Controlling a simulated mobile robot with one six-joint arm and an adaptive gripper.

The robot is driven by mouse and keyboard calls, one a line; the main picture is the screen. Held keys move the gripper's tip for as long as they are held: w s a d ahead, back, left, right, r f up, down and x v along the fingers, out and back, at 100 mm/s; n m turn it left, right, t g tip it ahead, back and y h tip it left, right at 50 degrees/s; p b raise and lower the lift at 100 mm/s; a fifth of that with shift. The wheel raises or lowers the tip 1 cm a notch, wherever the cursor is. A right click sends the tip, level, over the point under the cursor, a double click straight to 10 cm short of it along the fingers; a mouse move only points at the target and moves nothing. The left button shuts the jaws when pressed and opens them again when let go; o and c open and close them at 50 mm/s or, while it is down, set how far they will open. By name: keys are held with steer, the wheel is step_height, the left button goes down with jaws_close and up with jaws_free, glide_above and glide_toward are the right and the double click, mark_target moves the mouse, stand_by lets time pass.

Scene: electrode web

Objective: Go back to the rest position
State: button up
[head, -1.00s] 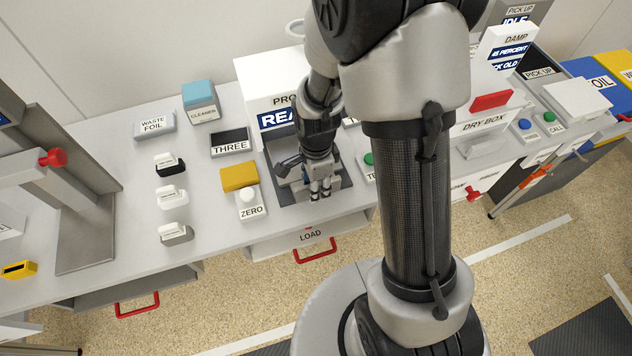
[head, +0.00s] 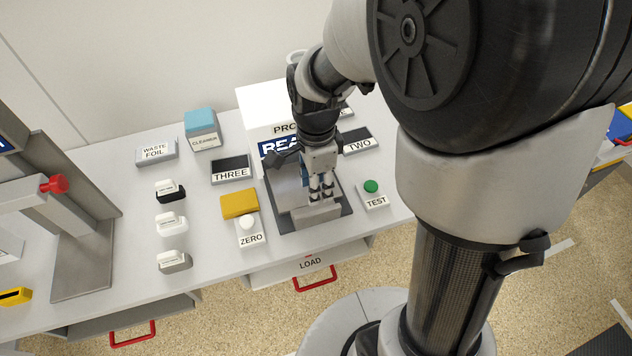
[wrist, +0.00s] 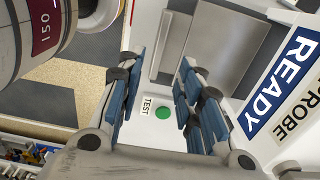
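My gripper (head: 321,195) points down over the probe station's dark base (head: 284,220) on the bench, in front of the white READY box (head: 262,106). In the wrist view my gripper (wrist: 160,65) has its two blue-padded fingers spread apart, with nothing seen between them. Through the gap show the green TEST button (wrist: 163,112) and, beyond it, a grey metal plate (wrist: 214,45). In the head view the arm hides part of the READY box and the station. Whether the fingertips touch the station cannot be told.
The TEST button (head: 371,186) is right of the gripper; the ZERO button (head: 247,222) and a yellow block (head: 239,204) are left. The TWO tray (head: 356,140) lies behind. A press with a red knob (head: 55,184) stands far left. The LOAD drawer (head: 290,270) is below.

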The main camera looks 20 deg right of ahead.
stand_by(0.4)
steer(key=s+r+n+t, duration=0.4)
steer(key=s+r+n, duration=1)
steer(key=n, duration=0.4)
steer(key=shift+s+d+t, duration=0.15)
steer(key=shift+s+t, duration=0.15)
steer(key=shift+s, duration=0.25)
